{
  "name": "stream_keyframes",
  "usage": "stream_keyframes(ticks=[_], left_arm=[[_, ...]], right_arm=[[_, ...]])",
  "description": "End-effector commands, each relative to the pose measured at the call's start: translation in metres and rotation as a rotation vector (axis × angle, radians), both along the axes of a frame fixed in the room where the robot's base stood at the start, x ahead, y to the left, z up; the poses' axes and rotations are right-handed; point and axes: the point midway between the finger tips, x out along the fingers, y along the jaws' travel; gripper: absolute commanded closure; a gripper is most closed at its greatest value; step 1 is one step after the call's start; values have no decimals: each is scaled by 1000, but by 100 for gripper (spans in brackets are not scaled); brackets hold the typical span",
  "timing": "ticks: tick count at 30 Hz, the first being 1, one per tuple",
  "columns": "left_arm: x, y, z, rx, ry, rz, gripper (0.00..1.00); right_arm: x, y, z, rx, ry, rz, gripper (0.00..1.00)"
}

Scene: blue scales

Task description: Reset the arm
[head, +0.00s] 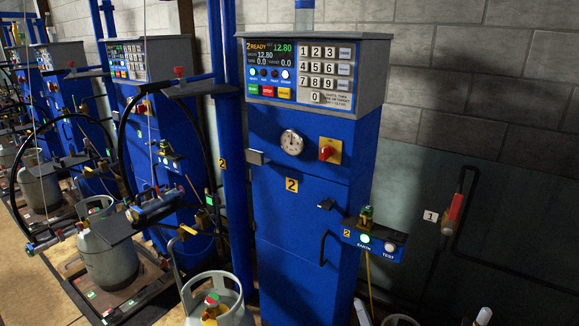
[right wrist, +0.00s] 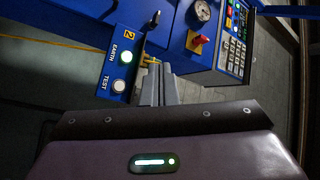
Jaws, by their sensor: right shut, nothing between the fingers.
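My right gripper (right wrist: 158,72) shows in the right wrist view, its two grey fingers together with nothing between them. The fingertips appear in front of the blue cabinet, beside the small blue EARTH/TEST box (right wrist: 122,65). I cannot tell whether they touch anything. In the head view the same box (head: 374,240) sticks out from the right side of the blue scale cabinet (head: 310,225), with its EARTH light lit green. A brass-and-green clamp (head: 366,217) sits on top of it. I cannot make out my right gripper clearly in the head view. My left gripper is not in view.
The control panel (head: 300,72) with keypad is lit. A grey gas cylinder (head: 220,300) stands low in front, and another (head: 108,255) stands at left. More blue scales line the left. A red-handled valve (head: 454,210) is on the right wall.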

Motion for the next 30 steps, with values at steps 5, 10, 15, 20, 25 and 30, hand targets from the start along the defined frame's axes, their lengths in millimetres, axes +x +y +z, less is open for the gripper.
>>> stream_keyframes(ticks=[5,10,15,20,25,30], left_arm=[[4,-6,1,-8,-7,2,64],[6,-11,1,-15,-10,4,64],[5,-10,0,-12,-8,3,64],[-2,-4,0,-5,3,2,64],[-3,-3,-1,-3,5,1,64],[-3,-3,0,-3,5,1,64]], right_arm=[[-5,-1,-33,-56,71,-12,100],[-14,-2,-72,-129,157,-21,100],[-31,-5,-126,-235,277,-25,100],[-63,-9,-195,-372,434,-9,100],[-135,-17,-296,-596,679,62,100],[-233,-29,-383,-822,924,199,100]])
